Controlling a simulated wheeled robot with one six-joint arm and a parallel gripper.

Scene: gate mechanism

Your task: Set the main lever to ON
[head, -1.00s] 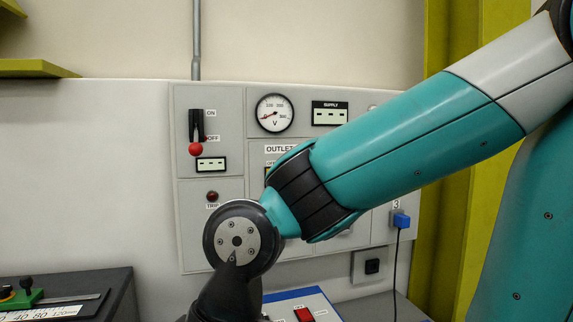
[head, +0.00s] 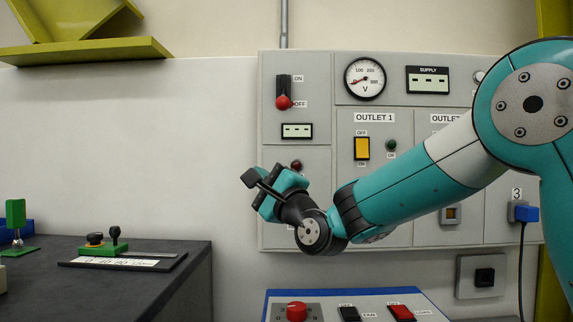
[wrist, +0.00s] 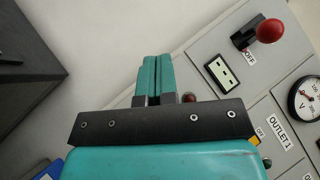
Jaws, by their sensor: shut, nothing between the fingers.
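The main lever (head: 283,101) is a black handle with a red knob on the grey panel. In the head view its knob is down beside the OFF label, with the ON label above. In the wrist view the lever's red knob (wrist: 270,31) is at the upper right, near the OFF label. My gripper (head: 249,181) is in front of the panel's lower left part, below and left of the lever and apart from it. In the wrist view my gripper's fingers (wrist: 155,75) are together with nothing between them.
The panel (head: 300,210) also carries a voltmeter (head: 365,79), a supply display (head: 428,80) and a yellow OUTLET 1 switch (head: 362,148). A dark bench (head: 190,262) stands at the left. A console (head: 330,303) with a red knob and switches is below the panel.

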